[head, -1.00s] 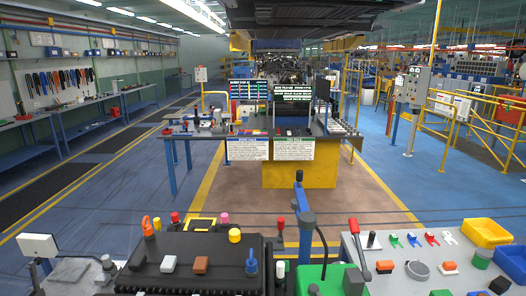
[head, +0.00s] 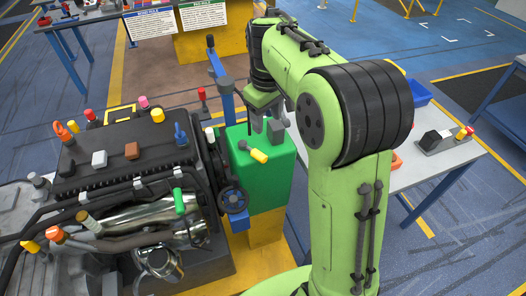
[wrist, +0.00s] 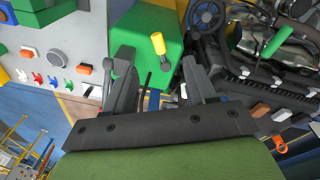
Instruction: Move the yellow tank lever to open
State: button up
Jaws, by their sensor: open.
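The yellow tank lever (head: 259,156) is a short yellow grip on a dark stem, on the green tank (head: 268,185). In the head view it points down and to the right; in the wrist view (wrist: 158,43) it stands near the top middle, against the green tank. My gripper (head: 268,126) is above and behind the lever in the head view. In the wrist view its two grey fingers (wrist: 157,65) are spread wide with nothing between them. The lever shows just beyond the fingers and is not touched, as far as I can see.
Left of the tank is an engine with a black cover (head: 125,150), a green lever (head: 180,203) and several coloured knobs. A dark handwheel (head: 233,200) is close to the tank's left side. A blue post (head: 222,80) rises behind. A pale bench (head: 430,170) is at right.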

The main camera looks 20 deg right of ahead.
jog(key=n+g, duration=0.1)
send_over(264, 156)
notch_tip(264, 156, down, 6)
jog(key=r, duration=0.1)
notch_tip(264, 156, down, 16)
jog(key=shift+w+a+f+b, duration=0.1)
jog(key=shift+f+b, duration=0.05)
jog(key=shift+b, duration=0.15)
grip_shut()
